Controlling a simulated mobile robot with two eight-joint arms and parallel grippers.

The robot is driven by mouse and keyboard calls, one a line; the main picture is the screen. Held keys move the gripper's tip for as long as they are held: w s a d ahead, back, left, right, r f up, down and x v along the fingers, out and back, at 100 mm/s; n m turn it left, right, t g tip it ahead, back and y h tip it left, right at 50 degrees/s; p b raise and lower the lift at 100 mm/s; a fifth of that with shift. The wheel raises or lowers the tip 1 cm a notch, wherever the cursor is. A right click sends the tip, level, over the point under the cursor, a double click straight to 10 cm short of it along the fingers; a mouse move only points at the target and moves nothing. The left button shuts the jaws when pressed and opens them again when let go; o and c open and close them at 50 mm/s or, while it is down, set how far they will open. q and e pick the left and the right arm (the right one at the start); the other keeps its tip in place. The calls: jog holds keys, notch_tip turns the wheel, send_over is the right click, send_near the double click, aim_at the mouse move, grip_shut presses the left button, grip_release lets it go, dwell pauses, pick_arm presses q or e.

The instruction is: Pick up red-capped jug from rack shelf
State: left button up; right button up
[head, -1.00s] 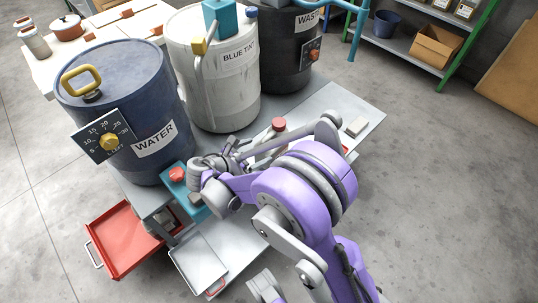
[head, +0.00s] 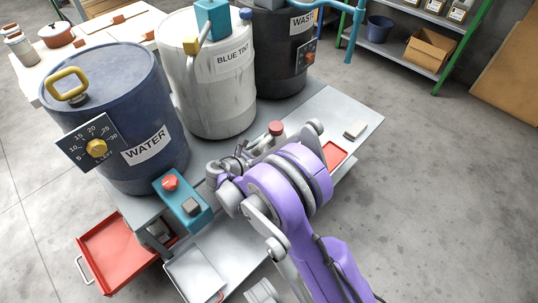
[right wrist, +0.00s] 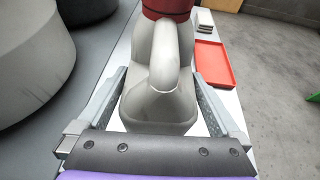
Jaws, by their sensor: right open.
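The red-capped jug (right wrist: 160,90) is a pale grey jug with a looped handle, standing upright on the grey bench top. My right gripper (right wrist: 160,80) is open, with one finger on each side of the jug's lower body. I see a gap beside the jug on the left; contact on the right is hard to judge. In the head view my right gripper (head: 258,148) is partly hidden by its own arm. My left gripper is not seen.
The blue-tint drum (head: 222,85), water drum (head: 115,120) and waste drum (head: 282,65) stand behind and left of the jug. A teal button box (head: 182,203) sits in front.

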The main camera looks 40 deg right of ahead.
jog(key=shift+x, duration=1.05)
jog(key=c, duration=1.5)
jog(key=shift+o, duration=0.2)
jog(key=shift+r, duration=0.1)
